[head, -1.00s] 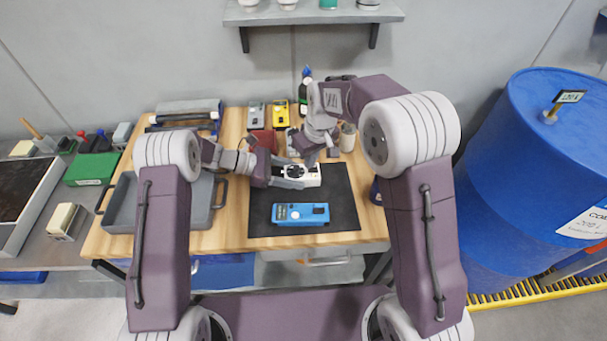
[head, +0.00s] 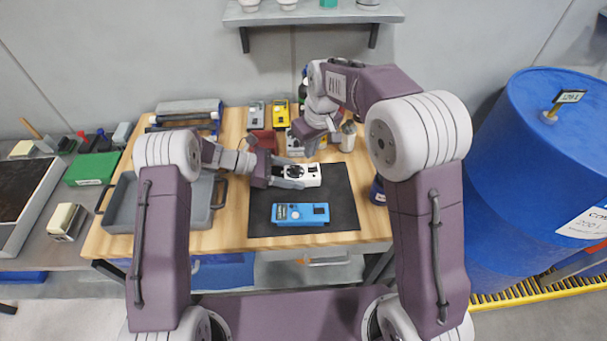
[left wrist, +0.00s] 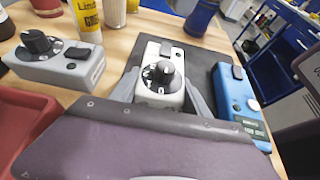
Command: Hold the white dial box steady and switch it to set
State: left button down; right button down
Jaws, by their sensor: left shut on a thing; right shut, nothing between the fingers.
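The white dial box (head: 308,172) lies on the far part of the dark mat (head: 343,200). In the left wrist view the white box (left wrist: 152,96) shows a round black knob on a black dial and a dark button; the dial marks are too small to read surely. My left gripper (head: 287,177) is shut on the white box, with its fingers along two sides of it in the left wrist view (left wrist: 160,98). My right gripper (head: 309,149) is shut and empty, above and beyond the white box, apart from it.
A blue box (head: 300,214) lies nearer on the mat. A grey dial box (left wrist: 60,65) stands beyond the white one. A grey tray (head: 203,215) is at left. Yellow (head: 281,112) and red (head: 262,138) things stand at the back. A blue drum (head: 540,150) is at right.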

jog(key=shift+r, duration=0.4)
pick_arm(q)
jog(key=shift+c, duration=2.2)
grip_release()
